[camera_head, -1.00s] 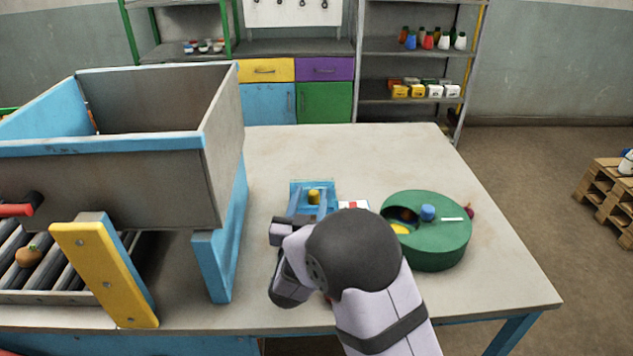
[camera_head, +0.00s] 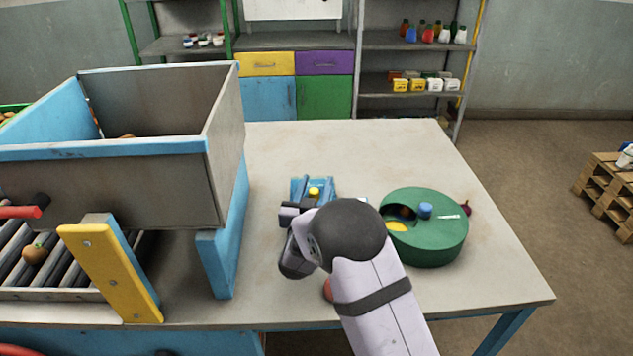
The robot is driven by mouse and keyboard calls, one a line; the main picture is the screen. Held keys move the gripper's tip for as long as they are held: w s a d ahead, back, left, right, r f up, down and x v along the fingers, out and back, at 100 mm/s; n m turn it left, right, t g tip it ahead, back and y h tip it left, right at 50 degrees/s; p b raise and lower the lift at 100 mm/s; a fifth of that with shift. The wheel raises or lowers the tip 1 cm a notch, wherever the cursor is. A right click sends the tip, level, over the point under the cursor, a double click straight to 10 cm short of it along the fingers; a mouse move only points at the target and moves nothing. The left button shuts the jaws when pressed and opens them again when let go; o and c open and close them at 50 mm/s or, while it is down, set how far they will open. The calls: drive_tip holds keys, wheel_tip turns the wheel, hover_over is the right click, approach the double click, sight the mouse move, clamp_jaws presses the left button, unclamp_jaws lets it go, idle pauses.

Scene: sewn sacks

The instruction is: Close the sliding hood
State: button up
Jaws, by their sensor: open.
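No part is plainly recognisable as the sliding hood. A small blue fixture (camera_head: 325,187) with a yellow knob (camera_head: 314,192) lies mid-table; my arm hides its near part. A large grey box (camera_head: 110,188) with blue edges stands at the left, open at the top. My gripper (camera_head: 290,213) is at the near left of the blue fixture, its fingers pointing left and partly hidden by my wrist. It is open, and I see nothing held in it. Whether it touches the fixture cannot be told.
Rollers (camera_head: 60,270) carrying a brownish onion (camera_head: 35,254) and a yellow post (camera_head: 112,275) are at the left. The table's far middle is clear.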

sight(318, 202)
drive_tip(key=shift+w, duration=0.2)
clamp_jaws()
drive_tip(key=v, duration=0.3)
drive_tip(key=d+b+v, duration=0.1)
drive_tip(key=v, duration=0.2)
drive_tip(key=shift+s+d, duration=0.15)
drive_tip(key=shift+s, duration=0.6)
drive_tip(key=shift+f, duration=0.15)
